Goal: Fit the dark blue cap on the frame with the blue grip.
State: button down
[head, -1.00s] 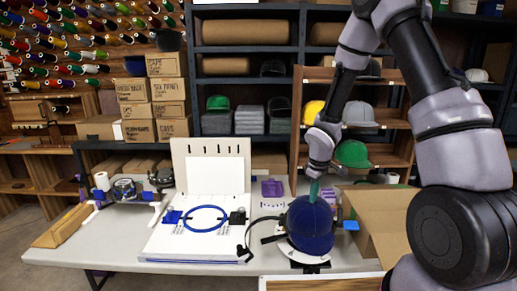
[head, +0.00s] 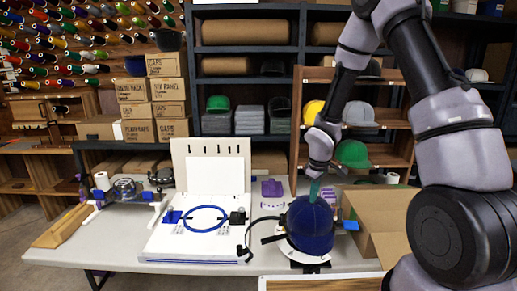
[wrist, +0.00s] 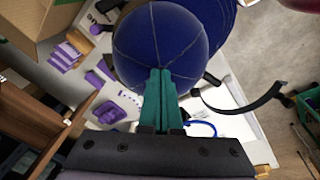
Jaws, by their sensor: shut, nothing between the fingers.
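The dark blue cap (head: 311,226) sits crown up over a frame on the right part of the table; it also shows at the top of the wrist view (wrist: 150,38). The cap hides most of the frame. A blue grip (head: 350,225) sticks out at the cap's right side, and a black strap (head: 268,239) runs out to the left. My gripper (head: 314,199) points down at the crown with its teal fingers together and nothing between them. In the wrist view the fingertips (wrist: 160,72) meet the crown's edge; I cannot tell whether they press on it.
A white board with a blue hoop (head: 204,219) lies left of the cap. An open cardboard box (head: 385,225) stands close on the right. Purple pieces (head: 272,189) lie behind. Another clamp device (head: 125,190) is at the table's left. Shelves with caps stand at the back.

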jog(key=shift+w+f, duration=0.1)
jog(key=shift+f, duration=0.3)
notch_tip(320, 180, up, 7)
jog(key=s, duration=0.1)
jog(key=shift+s, duration=0.15)
dwell(0.4)
